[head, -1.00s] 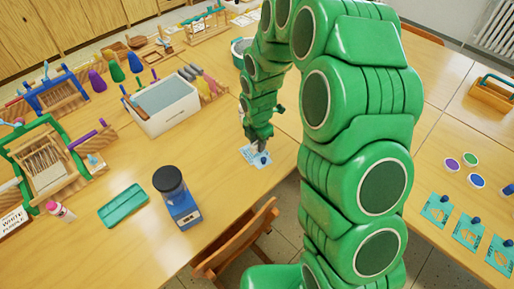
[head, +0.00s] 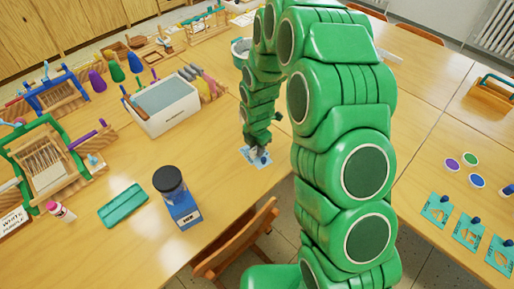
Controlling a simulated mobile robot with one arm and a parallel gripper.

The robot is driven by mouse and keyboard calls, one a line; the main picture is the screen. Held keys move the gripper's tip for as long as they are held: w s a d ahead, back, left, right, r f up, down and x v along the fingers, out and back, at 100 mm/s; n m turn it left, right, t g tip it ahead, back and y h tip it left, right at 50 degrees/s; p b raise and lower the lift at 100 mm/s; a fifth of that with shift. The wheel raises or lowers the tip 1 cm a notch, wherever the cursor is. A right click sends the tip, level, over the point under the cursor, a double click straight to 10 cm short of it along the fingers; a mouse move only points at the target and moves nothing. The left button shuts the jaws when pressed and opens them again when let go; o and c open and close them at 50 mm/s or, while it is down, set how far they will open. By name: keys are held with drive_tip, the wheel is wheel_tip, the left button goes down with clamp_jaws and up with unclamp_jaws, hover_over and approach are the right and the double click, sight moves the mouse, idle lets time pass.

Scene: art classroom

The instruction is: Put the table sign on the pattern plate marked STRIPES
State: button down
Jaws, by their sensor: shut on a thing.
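My gripper (head: 256,152) is low over the middle table, shut on a small pale thing that is too small and half hidden to identify. A light blue plate (head: 262,164) with a dark blue knob lies right under and beside the fingertips. I cannot tell whether the held thing touches it. Several similar teal plates with dark blue knobs lie on the right table, one nearest the discs (head: 433,211). No STRIPES marking is readable. A white sign (head: 14,220) with dark lettering stands at the left edge.
A blue jar with a black lid (head: 181,200) and a teal tray (head: 123,205) stand left of my gripper. A white bin (head: 160,112) and small looms (head: 48,165) are farther left. A wooden chair (head: 240,240) is at the front edge. Bare tabletop lies between jar and gripper.

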drive_tip(key=shift+f, duration=0.1)
drive_tip(key=c, duration=1.2)
unclamp_jaws()
drive_tip(key=shift+o, duration=0.2)
wheel_tip(320, 180, up, 12)
drive_tip(key=f, duration=0.1)
drive_tip(key=s+d+r+m, duration=0.4)
drive_tip(key=s+r+m, duration=0.15)
drive_tip(key=r, duration=0.25)
drive_tip(key=s+d+r+m, duration=0.3)
drive_tip(key=s+m, duration=0.4)
drive_tip(key=s, duration=0.3)
drive_tip(key=s+d+r+m+g, duration=0.1)
drive_tip(key=s+d+r+m, duration=0.3)
drive_tip(key=s+m, duration=0.3)
drive_tip(key=s+d+r+m, duration=0.4)
drive_tip(key=s+r+m, duration=0.2)
drive_tip(key=s, duration=0.7)
drive_tip(key=shift+d+m+g, duration=0.2)
drive_tip(key=shift+m+g, duration=0.2)
drive_tip(key=shift+m, duration=0.35)
